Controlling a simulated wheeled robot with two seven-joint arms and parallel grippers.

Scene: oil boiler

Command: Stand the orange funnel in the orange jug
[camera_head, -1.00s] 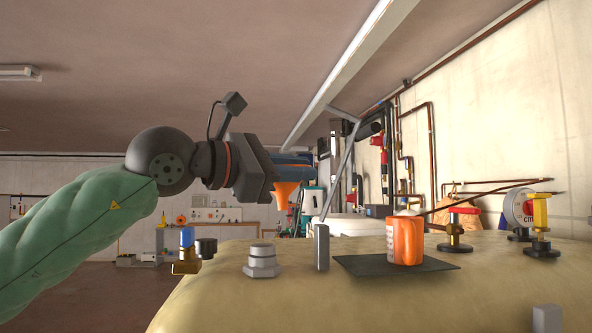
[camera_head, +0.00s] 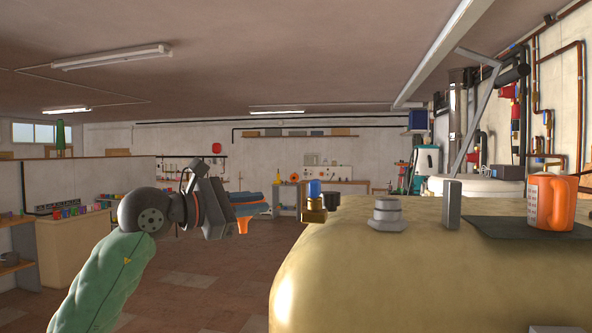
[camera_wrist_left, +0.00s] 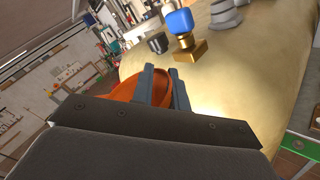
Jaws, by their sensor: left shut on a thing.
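My left gripper (camera_head: 262,204) is shut on the orange funnel (camera_head: 243,226), left of the tan tank and over open floor. In the head view only a small orange part of the funnel shows below the fingers. In the left wrist view the funnel's wide orange bowl (camera_wrist_left: 98,86) shows beside the grey fingers (camera_wrist_left: 161,84), partly hidden by the gripper body. The orange jug (camera_head: 551,203) stands upright on a dark mat (camera_head: 492,228) on the tank, at the right of the head view, well apart from the funnel. My right gripper is out of view.
The tan tank (camera_head: 375,275) fills the lower right. A brass fitting with a blue cap (camera_head: 314,203), a grey hex plug (camera_head: 387,214) and an upright grey block (camera_head: 452,204) stand on it between gripper and jug. Tiled floor (camera_head: 215,285) lies open to the left.

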